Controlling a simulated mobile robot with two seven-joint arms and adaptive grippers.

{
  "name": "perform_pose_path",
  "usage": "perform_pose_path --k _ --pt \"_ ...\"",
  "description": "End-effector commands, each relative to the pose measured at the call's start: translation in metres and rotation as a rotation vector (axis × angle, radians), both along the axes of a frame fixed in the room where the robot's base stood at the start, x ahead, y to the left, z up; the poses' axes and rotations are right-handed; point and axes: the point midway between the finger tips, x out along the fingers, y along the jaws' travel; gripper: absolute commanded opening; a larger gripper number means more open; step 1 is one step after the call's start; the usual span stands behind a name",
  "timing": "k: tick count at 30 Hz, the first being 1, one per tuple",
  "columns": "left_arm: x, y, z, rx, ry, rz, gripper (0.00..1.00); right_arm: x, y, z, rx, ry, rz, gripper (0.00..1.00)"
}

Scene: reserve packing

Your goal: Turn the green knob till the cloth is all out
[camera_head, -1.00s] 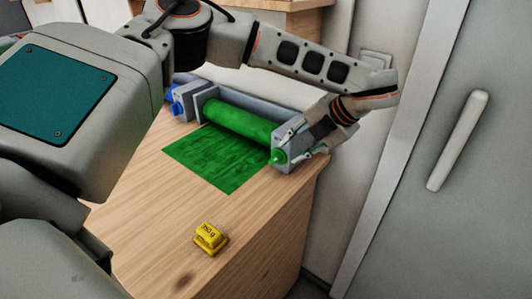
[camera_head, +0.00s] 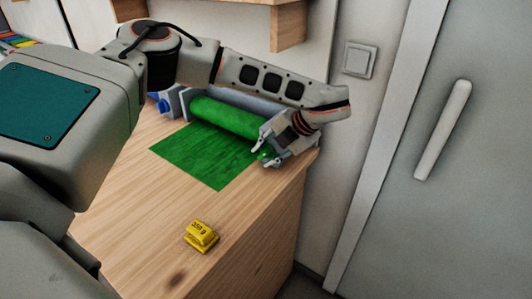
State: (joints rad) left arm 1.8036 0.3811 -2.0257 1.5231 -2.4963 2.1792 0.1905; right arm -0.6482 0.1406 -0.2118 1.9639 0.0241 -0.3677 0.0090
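A green roller (camera_head: 225,116) lies in a grey holder (camera_head: 172,103) at the back of the wooden table. A flat green cloth (camera_head: 204,158) extends from it over the tabletop towards me. The small green knob (camera_head: 264,155) is at the roller's right end. My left gripper (camera_head: 262,152) reaches down from the upper right, with its fingertips on either side of the knob. I cannot tell whether they press on it. The gripper and arm hide the holder's right end and part of its back. My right gripper is out of view.
A yellow weight (camera_head: 201,236) stands on the wooden table (camera_head: 150,235) in front of the cloth. A blue part (camera_head: 165,104) is at the holder's left end. A wall with a switch (camera_head: 360,60) and a grey door (camera_head: 450,190) stand to the right.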

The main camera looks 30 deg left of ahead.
Motion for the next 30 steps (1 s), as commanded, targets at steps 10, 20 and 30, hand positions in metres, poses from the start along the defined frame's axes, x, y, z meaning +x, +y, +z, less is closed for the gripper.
perform_pose_path --k 10,20,30 --pt "0.000 0.000 0.000 0.000 0.000 0.000 0.00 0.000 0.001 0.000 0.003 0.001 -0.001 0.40" --pt "0.000 0.002 0.003 -0.074 0.010 0.001 0.00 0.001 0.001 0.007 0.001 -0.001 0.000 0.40" --pt "0.001 0.008 0.006 -0.338 0.045 0.005 0.00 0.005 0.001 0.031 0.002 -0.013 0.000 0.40"
